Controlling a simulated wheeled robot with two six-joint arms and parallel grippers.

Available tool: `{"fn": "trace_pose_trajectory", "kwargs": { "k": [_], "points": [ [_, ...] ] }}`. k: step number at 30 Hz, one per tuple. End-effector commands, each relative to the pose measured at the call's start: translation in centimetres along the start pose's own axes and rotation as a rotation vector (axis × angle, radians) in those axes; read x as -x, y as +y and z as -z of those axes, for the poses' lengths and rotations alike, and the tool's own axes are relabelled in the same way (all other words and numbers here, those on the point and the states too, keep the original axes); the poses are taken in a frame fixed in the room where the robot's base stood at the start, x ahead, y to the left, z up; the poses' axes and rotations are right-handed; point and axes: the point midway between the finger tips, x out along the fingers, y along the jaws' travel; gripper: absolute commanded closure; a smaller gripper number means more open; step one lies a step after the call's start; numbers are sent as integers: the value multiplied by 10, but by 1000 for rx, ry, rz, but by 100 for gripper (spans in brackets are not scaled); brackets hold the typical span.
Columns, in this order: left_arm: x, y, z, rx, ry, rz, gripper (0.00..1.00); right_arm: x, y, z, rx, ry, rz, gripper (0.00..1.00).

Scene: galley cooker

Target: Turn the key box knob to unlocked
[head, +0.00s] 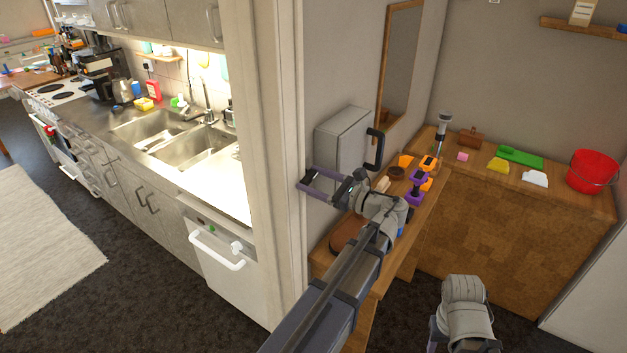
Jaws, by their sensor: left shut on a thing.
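The key box (338,143) is a light grey box on the wall right of the door frame, with a black bar handle (376,149) at its right side. I cannot make out its knob; my left gripper covers the area at the box's lower left. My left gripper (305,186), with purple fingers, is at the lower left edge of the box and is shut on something. I take this to be the knob, but the contact is too small to see clearly. Part of my right arm shows at the bottom right, away from the box; its gripper does not show.
Below the box is a wooden bench with a brown round item (346,232), a purple dumbbell-like object (416,187) and orange items (427,164). A red bucket (592,171) stands on the right counter. The door frame (268,150) stands close left of my left gripper.

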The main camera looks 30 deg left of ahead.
Motion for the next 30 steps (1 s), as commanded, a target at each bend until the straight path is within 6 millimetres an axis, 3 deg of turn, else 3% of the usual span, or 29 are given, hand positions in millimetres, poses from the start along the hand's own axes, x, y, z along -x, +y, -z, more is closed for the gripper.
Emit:
{"fn": "trace_pose_trajectory", "kwargs": {
  "k": [30],
  "points": [
    [0, -1, 0, 957, 0, 2, 83, 0, 0, 0, 0, 0, 0, 50]
  ]
}}
